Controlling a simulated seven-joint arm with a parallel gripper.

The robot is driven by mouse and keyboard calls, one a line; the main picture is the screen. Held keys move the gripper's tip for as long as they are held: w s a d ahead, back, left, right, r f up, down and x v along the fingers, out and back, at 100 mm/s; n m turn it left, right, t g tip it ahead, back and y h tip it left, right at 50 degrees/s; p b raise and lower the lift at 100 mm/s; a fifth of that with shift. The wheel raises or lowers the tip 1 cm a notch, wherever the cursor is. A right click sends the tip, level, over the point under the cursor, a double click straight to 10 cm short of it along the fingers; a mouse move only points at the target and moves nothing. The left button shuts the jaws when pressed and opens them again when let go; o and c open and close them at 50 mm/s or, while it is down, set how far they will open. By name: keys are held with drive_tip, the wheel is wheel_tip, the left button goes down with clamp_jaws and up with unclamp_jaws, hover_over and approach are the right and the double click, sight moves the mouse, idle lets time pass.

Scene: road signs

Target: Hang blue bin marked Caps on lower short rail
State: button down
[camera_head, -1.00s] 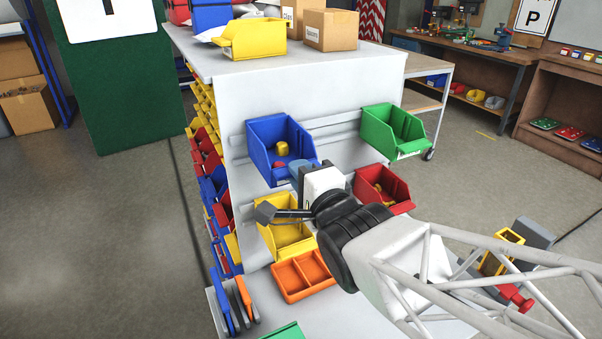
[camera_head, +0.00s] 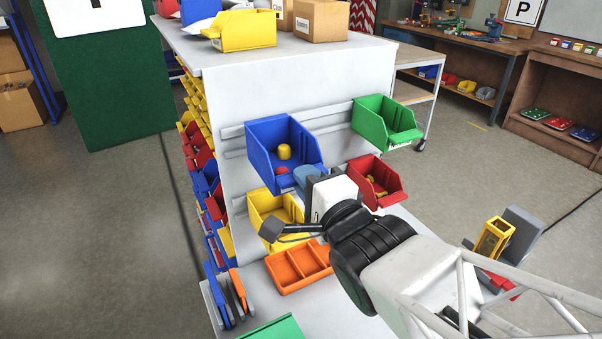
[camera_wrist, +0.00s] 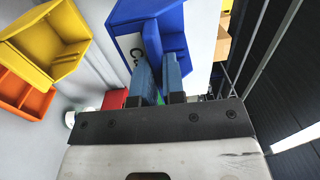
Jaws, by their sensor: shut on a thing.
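The blue bin (camera_head: 262,150) is in front of the upper part of the white panel (camera_head: 330,82), with a yellow piece and a red piece inside. My gripper (camera_head: 310,180) is shut on its front edge. In the wrist view the blue bin (camera_wrist: 163,15) has a white label starting "C", and the gripper's blue fingers (camera_wrist: 158,80) are at its front wall. Two grey rails (camera_head: 335,118) run across the panel behind the bin, one above the other. The bin's back hides part of them, so I cannot tell whether it touches a rail.
A green bin (camera_head: 385,122) hangs at the right. A red bin (camera_head: 372,180) and a yellow bin (camera_head: 268,207) are lower down, close to my gripper. An orange divided tray (camera_head: 298,269) lies on the ledge below. A yellow bin (camera_head: 243,30) and boxes stand on top.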

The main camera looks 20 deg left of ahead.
drive_tip(key=r+v, duration=0.1)
drive_tip(key=v, duration=1.5)
drive_tip(key=shift+s+d, duration=0.15)
idle(0.8)
drive_tip(key=shift+f, duration=0.1)
idle(0.4)
